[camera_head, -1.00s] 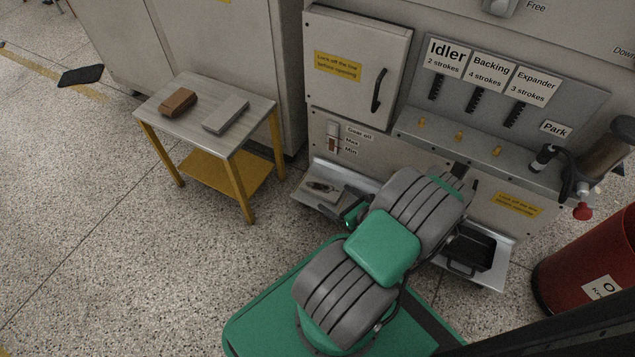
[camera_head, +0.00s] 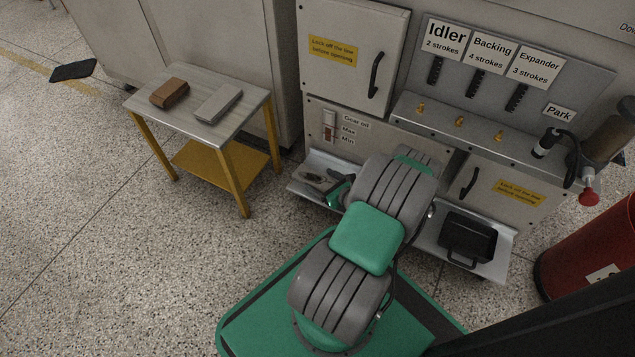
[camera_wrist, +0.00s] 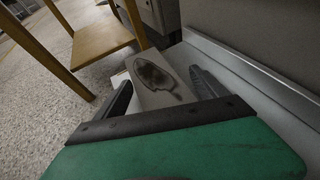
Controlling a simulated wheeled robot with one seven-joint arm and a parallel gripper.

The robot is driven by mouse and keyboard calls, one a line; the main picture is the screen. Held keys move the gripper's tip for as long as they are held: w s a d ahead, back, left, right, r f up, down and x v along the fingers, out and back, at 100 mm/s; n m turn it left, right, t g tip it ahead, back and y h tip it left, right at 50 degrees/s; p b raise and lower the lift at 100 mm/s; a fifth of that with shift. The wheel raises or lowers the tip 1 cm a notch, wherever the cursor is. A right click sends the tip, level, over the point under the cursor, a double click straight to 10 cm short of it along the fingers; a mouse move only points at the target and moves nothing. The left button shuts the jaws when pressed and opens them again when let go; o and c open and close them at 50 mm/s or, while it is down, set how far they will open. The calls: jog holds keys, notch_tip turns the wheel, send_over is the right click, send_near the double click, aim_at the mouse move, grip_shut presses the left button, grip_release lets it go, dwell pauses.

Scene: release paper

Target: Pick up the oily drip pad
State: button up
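The drip pad is a pale, flat pad with a dark oily stain. It lies on the metal ledge at the foot of the machine, left of my arm in the head view (camera_head: 312,176). In the wrist view the pad (camera_wrist: 155,82) shows between and beyond my two dark fingers. My gripper (camera_wrist: 160,92) is open, with one finger at each side of the pad's near part. Whether either finger touches the pad I cannot tell. In the head view my gripper (camera_head: 338,183) is low at the pad's right side, partly hidden by my arm.
The ledge (camera_head: 302,188) has a raised wall behind it. A wooden table (camera_head: 207,120) with yellow legs stands to the left, holding a brown block (camera_head: 169,92) and a grey block (camera_head: 218,103). A black handled tray (camera_head: 467,238) sits right of my arm. A red bin (camera_head: 590,250) is far right.

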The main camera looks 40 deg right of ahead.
jog(key=c, duration=1.1)
jog(key=shift+a, duration=0.1)
